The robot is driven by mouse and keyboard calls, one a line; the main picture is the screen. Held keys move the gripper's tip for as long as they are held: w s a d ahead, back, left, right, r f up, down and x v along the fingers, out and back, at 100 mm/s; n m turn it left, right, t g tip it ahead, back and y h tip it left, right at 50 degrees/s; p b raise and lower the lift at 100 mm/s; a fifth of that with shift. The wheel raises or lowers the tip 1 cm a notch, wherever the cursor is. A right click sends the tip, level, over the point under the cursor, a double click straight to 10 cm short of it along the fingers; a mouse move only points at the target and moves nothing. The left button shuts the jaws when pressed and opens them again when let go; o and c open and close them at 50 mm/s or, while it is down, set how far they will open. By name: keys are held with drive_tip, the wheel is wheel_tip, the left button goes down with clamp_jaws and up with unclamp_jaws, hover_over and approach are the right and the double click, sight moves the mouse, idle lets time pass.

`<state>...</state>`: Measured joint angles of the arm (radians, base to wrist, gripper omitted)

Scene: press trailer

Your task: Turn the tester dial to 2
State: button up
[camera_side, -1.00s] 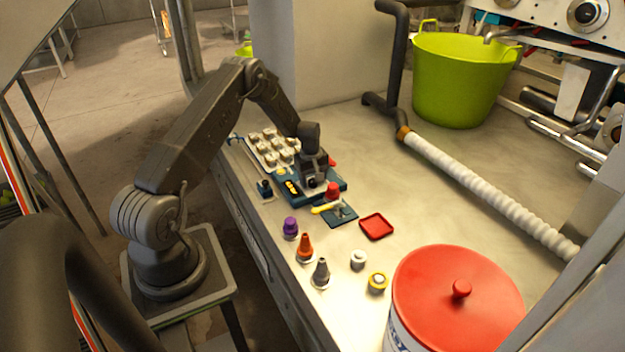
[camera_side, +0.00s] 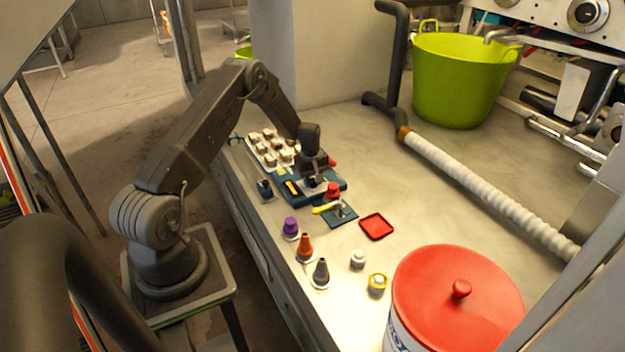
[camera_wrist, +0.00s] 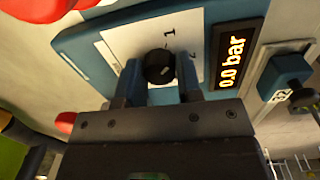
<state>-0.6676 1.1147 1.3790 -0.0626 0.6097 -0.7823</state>
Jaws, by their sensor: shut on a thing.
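The tester is a blue box (camera_side: 300,197) with a white dial face (camera_wrist: 188,33) and a lit display (camera_wrist: 232,55) reading "0.0 bar". Its round black dial (camera_wrist: 159,67) carries a small light mark. A printed "1" stands just above the dial in the wrist view; other numbers are not readable. My gripper (camera_wrist: 159,80) is shut on the dial, one finger on each side. In the side view my gripper (camera_side: 316,180) is low over the tester and hides the dial.
A rack of white-topped pieces (camera_side: 268,148) stands behind the tester. A red knob (camera_side: 333,189) and a yellow-handled valve (camera_side: 327,208) are close in front. A red tray (camera_side: 376,226), several coloured cones and a red-lidded tub (camera_side: 455,290) are nearer the camera.

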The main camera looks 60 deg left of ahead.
drive_tip(key=m, duration=0.4)
drive_tip(key=shift+m, duration=2.3)
drive_tip(key=o, duration=0.9)
drive_tip(key=shift+o, duration=0.2)
wheel_tip(320, 180, up, 14)
drive_tip(key=shift+s+a, duration=0.25)
drive_tip(key=shift+a, duration=0.05)
drive_tip(key=shift+f, duration=0.1)
